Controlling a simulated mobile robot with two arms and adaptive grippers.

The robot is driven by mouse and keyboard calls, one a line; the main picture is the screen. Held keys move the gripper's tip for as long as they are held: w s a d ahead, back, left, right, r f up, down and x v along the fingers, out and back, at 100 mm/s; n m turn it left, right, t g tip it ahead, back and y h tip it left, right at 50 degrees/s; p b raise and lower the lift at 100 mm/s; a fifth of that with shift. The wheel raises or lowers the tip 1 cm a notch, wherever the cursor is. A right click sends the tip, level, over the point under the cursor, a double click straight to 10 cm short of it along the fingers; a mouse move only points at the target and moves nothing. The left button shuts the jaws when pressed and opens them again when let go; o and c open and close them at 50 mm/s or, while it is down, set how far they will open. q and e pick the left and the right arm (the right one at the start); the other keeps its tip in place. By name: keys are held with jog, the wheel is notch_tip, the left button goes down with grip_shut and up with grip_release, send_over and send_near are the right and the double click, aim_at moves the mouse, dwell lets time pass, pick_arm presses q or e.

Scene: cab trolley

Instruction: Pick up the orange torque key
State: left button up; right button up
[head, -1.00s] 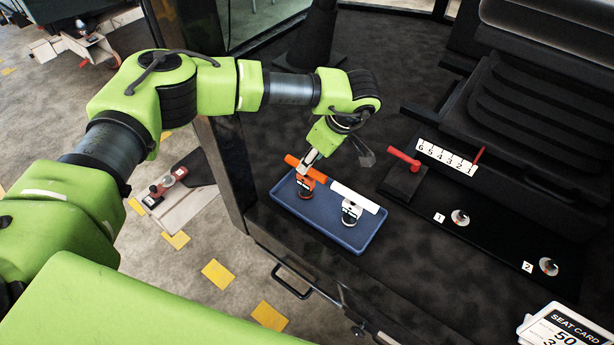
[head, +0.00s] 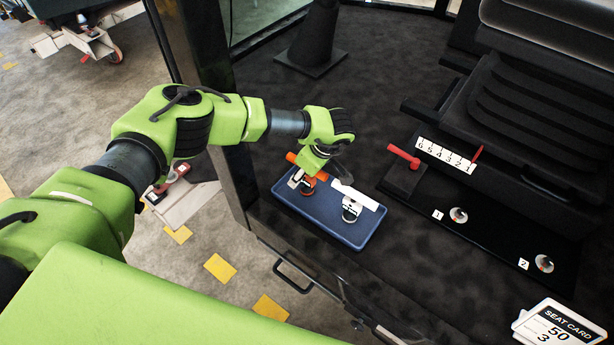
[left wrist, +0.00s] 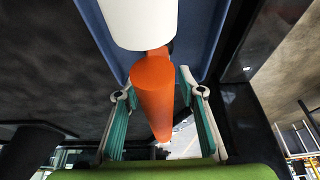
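The orange torque key (head: 291,158) stands in the left part of a blue tray (head: 345,238), its bar-shaped handle on top. My left gripper (head: 314,179) is over the key and partly hides it in the head view. In the left wrist view my left gripper (left wrist: 155,84) is open, with one finger on each side of the orange handle (left wrist: 153,95). Gaps show between the fingers and the handle, so it is not gripped. A white key (head: 352,196) stands just right of the orange one; it also shows in the left wrist view (left wrist: 140,18). My right gripper is not in view.
Right of the tray are a red lever (head: 403,156), a numbered scale (head: 446,156) and a black panel with two round sockets marked 1 (head: 458,215) and 2 (head: 543,264). A seat card (head: 557,325) lies at the lower right. A black seat (head: 530,130) stands behind.

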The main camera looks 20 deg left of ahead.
pick_arm(q)
grip_shut()
jog(key=shift+r, duration=0.1)
